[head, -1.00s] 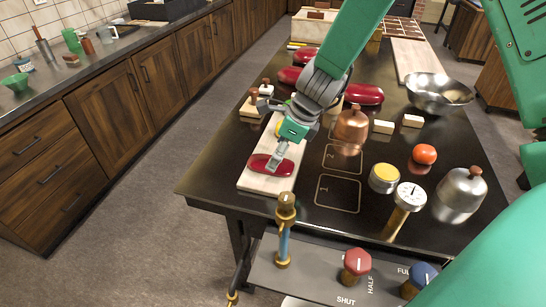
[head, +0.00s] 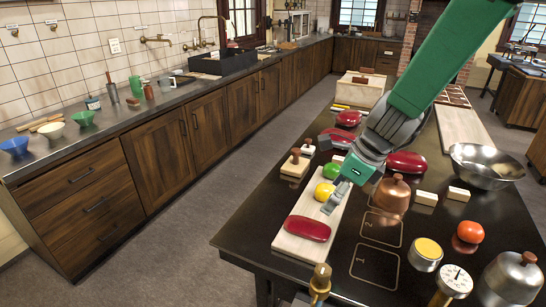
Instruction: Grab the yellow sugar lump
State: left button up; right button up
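A rounded yellow lump (head: 323,191), which I take for the sugar lump, sits on a pale board (head: 325,214) at the table's left side. A green lump (head: 337,159) lies behind it and a long red lump (head: 307,228) in front of it, both on the board. My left gripper is not in view.
More red lumps (head: 406,162) lie farther back. A copper cover (head: 392,195), two pale blocks (head: 426,198) and a steel bowl (head: 487,166) stand to the right. A yellow-topped tin (head: 426,254), an orange-red lump (head: 468,237) and a dial gauge (head: 455,281) are nearer the front.

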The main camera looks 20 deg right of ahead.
aim_at(322, 191)
jog(key=k+j, duration=0.15)
jog(key=k, duration=0.85)
